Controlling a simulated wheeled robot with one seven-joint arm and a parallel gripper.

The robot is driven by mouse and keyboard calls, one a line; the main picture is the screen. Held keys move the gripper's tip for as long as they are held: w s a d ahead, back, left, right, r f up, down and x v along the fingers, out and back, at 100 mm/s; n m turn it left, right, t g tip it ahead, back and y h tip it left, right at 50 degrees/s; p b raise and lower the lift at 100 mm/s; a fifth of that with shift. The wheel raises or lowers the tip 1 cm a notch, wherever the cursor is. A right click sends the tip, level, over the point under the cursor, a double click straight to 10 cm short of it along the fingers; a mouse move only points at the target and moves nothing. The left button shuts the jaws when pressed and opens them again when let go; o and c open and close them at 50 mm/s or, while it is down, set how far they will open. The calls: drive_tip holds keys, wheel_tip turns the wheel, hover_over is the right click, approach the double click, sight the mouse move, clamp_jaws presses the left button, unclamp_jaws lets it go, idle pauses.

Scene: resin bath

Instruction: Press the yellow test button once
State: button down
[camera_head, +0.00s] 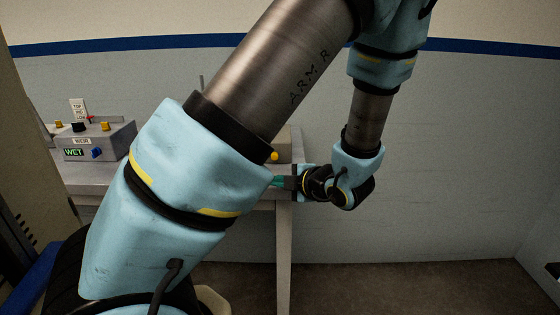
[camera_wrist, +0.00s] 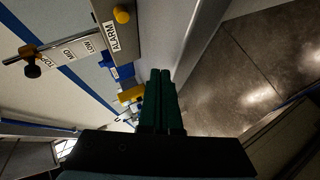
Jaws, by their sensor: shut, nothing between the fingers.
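A round yellow button (camera_head: 273,156) sits on the front of a grey-beige box (camera_head: 284,143) on the bench, partly hidden behind my arm in the head view. In the wrist view a yellow button (camera_wrist: 122,15) shows on a box face beside an ALARM label (camera_wrist: 113,34). My gripper (camera_head: 277,181) is at the bench's right end, a little below and apart from the button, its green fingers partly hidden by my arm. In the wrist view the green fingers (camera_wrist: 160,73) are together, with nothing between them. The word "test" is not readable in either view.
A grey control box (camera_head: 96,140) with a green WET sign, a blue knob and yellow knobs stands on the bench (camera_head: 95,177) at left. Floor right of the bench is clear.

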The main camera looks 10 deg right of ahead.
sight(278, 173)
drive_tip(key=w, duration=0.5)
drive_tip(key=w+d+b, duration=0.1)
drive_tip(key=w, duration=0.1)
drive_tip(key=shift+w+d+r, duration=0.1)
drive_tip(key=shift+w, duration=0.05)
drive_tip(key=shift+w+d, duration=0.15)
drive_tip(key=shift+w, duration=0.55)
drive_tip(key=shift+w+p, duration=0.15)
drive_tip(key=shift+p, duration=0.35)
idle(1.3)
drive_tip(key=shift+w, duration=0.15)
drive_tip(key=shift+w+d, duration=0.1)
